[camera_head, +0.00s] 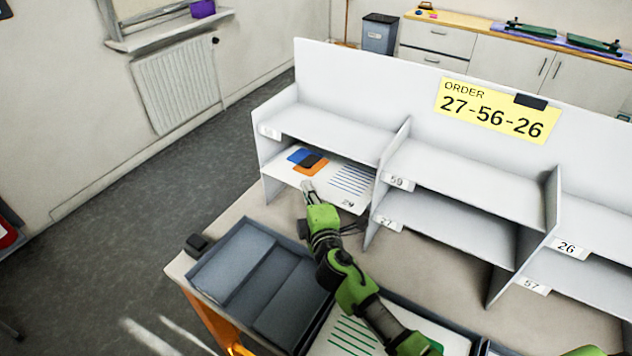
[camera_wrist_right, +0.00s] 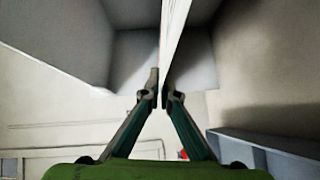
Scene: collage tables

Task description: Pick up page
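A white page (camera_head: 345,180) with blue, orange and dark shapes, blue lines and the number 29 lies in the lower left compartment of the white shelf (camera_head: 340,65), its front edge at the opening. My right gripper (camera_head: 308,188) is at this front edge, left of its middle. In the right wrist view the page (camera_wrist_right: 176,35) shows nearly edge-on, running down between the fingertips (camera_wrist_right: 160,90), which are close together on either side of it. My left gripper is not in view.
A yellow order sign (camera_head: 497,108) reads 27-56-26. A dark grey tray (camera_head: 235,262) with compartments stands on the table in front of the shelf. Another page (camera_head: 350,335) with green lines lies under my right arm. Shelf dividers (camera_head: 395,150) flank the compartment.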

